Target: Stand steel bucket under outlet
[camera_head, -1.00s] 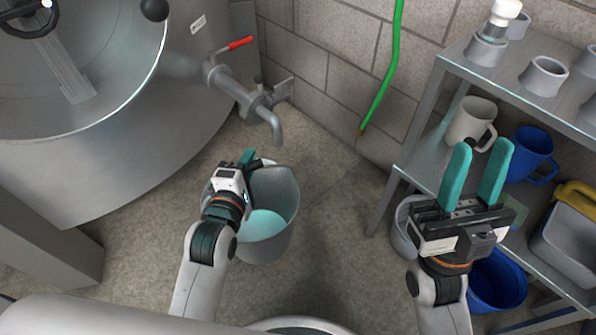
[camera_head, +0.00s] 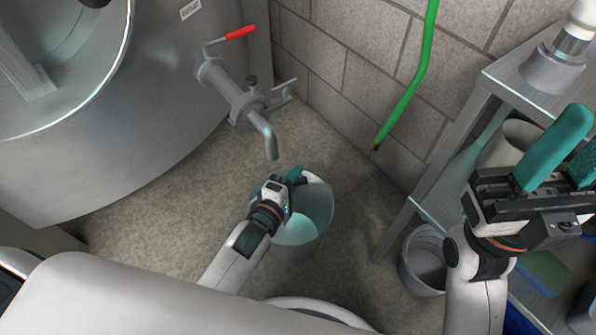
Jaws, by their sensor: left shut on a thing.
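The steel bucket (camera_head: 318,207) is in the middle of the head view, upright and close to the floor; I cannot tell whether it touches the floor. My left gripper (camera_head: 294,180) is shut on the bucket's rim at its far left side, and hides part of that rim. The outlet (camera_head: 268,140) is a bent grey spout on the steel tank (camera_head: 150,110), with a red-handled valve (camera_head: 240,33). In the picture, the spout tip sits above and left of the bucket. My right gripper (camera_head: 566,150) is open and empty before the shelf at right.
A metal shelf rack (camera_head: 505,92) stands at right, with a grey pail (camera_head: 424,262) by its leg. A green hose (camera_head: 412,85) hangs on the block wall (camera_head: 335,70). The floor (camera_head: 150,240) left of the bucket is clear.

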